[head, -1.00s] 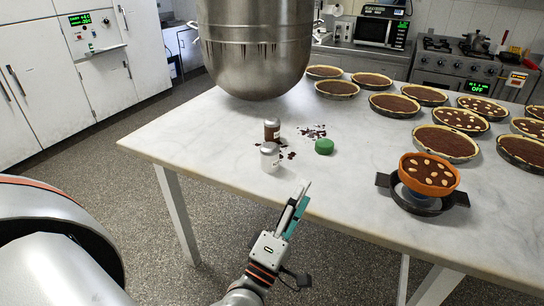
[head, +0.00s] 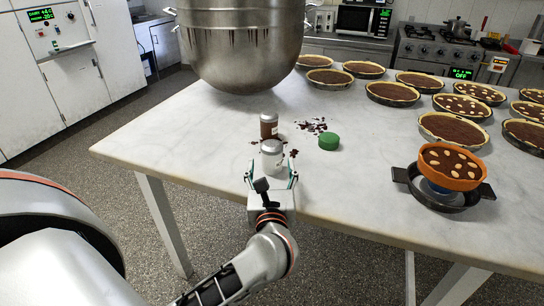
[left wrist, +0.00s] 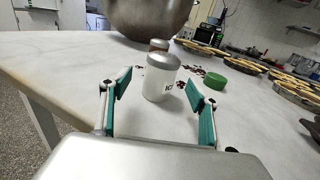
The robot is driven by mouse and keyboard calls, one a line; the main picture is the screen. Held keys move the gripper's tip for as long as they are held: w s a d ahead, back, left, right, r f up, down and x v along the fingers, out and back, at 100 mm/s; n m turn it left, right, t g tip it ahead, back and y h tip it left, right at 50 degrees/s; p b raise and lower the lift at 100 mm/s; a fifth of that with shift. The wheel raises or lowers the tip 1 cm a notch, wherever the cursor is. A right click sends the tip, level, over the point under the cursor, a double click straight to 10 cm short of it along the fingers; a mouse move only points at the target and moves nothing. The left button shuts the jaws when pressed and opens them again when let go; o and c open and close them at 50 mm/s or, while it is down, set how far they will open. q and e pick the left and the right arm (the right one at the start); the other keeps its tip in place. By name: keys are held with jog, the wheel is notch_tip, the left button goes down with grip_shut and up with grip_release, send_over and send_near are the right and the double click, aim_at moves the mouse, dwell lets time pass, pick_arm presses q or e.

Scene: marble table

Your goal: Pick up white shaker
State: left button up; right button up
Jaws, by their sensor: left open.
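The white shaker (head: 271,158) stands upright on the marble table, a small white cylinder with a grey metal top. It also shows in the left wrist view (left wrist: 160,84), just beyond the fingers and roughly midway between them. My left gripper (head: 271,178) is open at the table's front edge and points at the shaker. In the left wrist view its green-padded fingers (left wrist: 159,104) are spread wide, with nothing held between them. I cannot tell whether the fingertips reach the shaker's sides. My right gripper is not in view.
A brown shaker (head: 269,126) stands right behind the white one, with dark chips scattered around. A green lid (head: 329,141) lies to the right. A large metal bowl (head: 245,45) is behind. Several pies and an orange dish (head: 450,168) on a black stand occupy the right side.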

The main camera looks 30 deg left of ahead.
aim_at(272, 153)
pick_arm(q)
jog(key=x, duration=0.7)
jog(key=shift+d+f, duration=0.15)
jog(key=shift+f, duration=0.05)
jog(key=shift+c, duration=0.3)
jog(key=c, duration=1.3)
